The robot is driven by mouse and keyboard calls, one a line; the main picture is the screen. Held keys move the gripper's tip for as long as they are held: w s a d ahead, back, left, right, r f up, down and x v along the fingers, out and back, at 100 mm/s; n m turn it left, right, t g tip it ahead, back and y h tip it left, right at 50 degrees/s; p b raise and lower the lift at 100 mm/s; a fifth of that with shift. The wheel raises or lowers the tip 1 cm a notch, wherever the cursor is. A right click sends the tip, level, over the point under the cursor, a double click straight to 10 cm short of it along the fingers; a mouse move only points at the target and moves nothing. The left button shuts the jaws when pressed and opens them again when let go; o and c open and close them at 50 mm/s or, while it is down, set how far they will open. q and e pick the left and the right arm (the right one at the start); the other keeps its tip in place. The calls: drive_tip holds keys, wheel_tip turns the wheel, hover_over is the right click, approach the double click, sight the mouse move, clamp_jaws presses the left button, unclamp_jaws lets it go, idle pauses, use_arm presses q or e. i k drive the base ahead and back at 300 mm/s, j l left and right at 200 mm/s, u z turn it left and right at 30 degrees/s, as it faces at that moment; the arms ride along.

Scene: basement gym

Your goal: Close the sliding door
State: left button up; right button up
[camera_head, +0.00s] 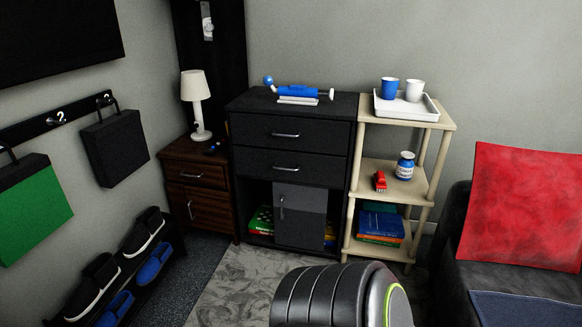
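The black cabinet (290,163) stands against the back wall, with two drawers above a lower compartment. Its grey sliding door (303,222) stands near the middle of that compartment, with a vertical handle (282,207) near its left edge. Left of the door, the compartment is open and shows green and red items (261,220). A narrow gap with some colour also shows on the door's right. What lies behind the door is hidden. Neither of my grippers is in view.
A brown nightstand (203,207) with a white lamp (197,103) stands left of the cabinet. A light wooden shelf (420,204) stands close on its right. A dark armchair (458,240) is at far right, a shoe rack (168,262) at left. A patterned rug (235,290) lies in front.

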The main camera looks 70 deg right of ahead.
sight(299, 212)
drive_tip(key=z, duration=2.45)
drive_tip(key=i+z, duration=0.25)
drive_tip(key=i, duration=0.7)
